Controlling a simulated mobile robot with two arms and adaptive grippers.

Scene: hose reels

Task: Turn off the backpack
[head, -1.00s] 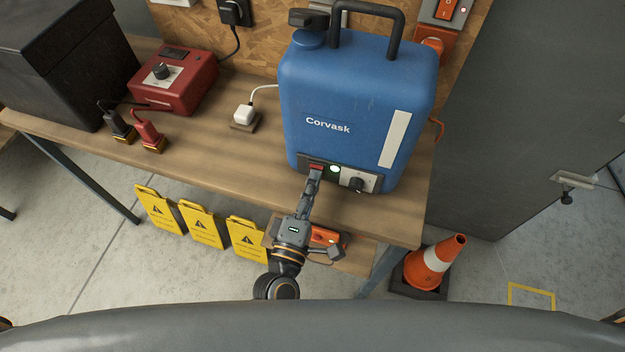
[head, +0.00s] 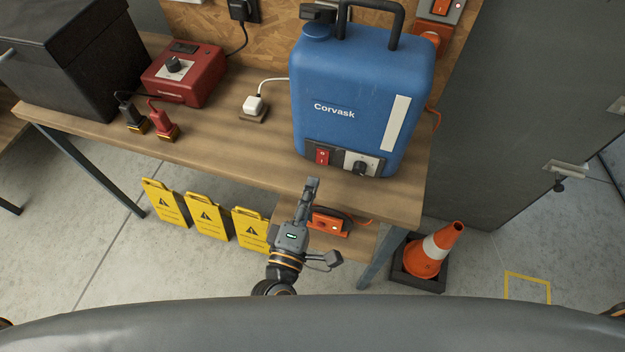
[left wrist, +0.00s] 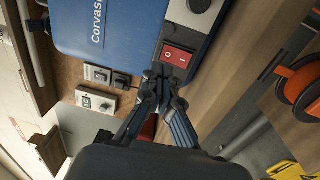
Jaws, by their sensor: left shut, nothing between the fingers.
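The blue backpack unit (head: 345,95), marked Corvask, stands upright on the wooden bench in the head view. Its lower front panel has a red rocker switch (head: 322,156) and a black knob (head: 360,168). No green light shows beside the switch. In the left wrist view the red switch (left wrist: 177,56) shows its I and O marks just beyond my fingertips. My left gripper (head: 312,184) is shut and empty, below and in front of the panel, apart from it in the head view.
A red box with a knob (head: 184,75) and a black case (head: 75,60) stand on the bench (head: 230,150) to the left. Yellow warning signs (head: 207,218) stand below. An orange device (head: 328,222) lies on a lower shelf. A traffic cone (head: 433,252) stands at the right.

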